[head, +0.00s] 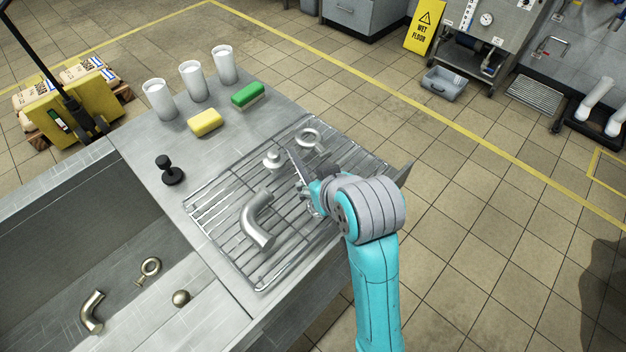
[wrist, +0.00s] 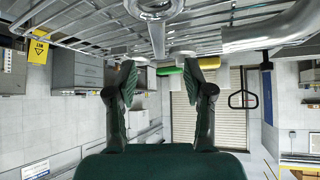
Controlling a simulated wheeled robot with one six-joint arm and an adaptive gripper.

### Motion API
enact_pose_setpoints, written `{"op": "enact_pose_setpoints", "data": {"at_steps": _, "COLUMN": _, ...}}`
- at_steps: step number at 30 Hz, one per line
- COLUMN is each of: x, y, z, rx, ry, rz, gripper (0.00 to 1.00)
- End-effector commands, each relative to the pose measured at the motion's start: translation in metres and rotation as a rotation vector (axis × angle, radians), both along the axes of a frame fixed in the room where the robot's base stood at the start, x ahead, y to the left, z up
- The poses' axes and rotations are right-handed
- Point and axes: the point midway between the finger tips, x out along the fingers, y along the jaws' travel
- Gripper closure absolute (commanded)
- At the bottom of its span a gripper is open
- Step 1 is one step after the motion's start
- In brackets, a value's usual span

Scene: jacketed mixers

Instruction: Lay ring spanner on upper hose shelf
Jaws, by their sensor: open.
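The ring spanner (wrist: 157,38) shows in the wrist view as a shiny metal ring with a straight shank, lying on the wire rack. Its near ring is cut off by the top edge, and its shank runs in line with the gap between my fingers. My gripper (wrist: 160,76) is open and empty, its two dark fingers spread apart. In the head view my gripper (head: 302,175) is low over the right part of the wire rack (head: 215,208) and hides most of the spanner. I cannot make out an upper hose shelf.
A bent pipe (head: 257,220), a small fitting (head: 272,157) and a ring clamp (head: 309,138) share the rack. A sink basin is at left. Tiled floor is open at right.

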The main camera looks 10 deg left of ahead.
Motion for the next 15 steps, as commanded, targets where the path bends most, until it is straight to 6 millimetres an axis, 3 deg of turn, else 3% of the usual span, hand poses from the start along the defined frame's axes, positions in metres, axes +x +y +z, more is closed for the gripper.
{"op": "enact_pose_setpoints", "data": {"at_steps": 15, "x": 0.033, "y": 0.014, "z": -0.04, "rx": -0.001, "ry": 0.003, "rz": -0.001, "gripper": 0.48}}
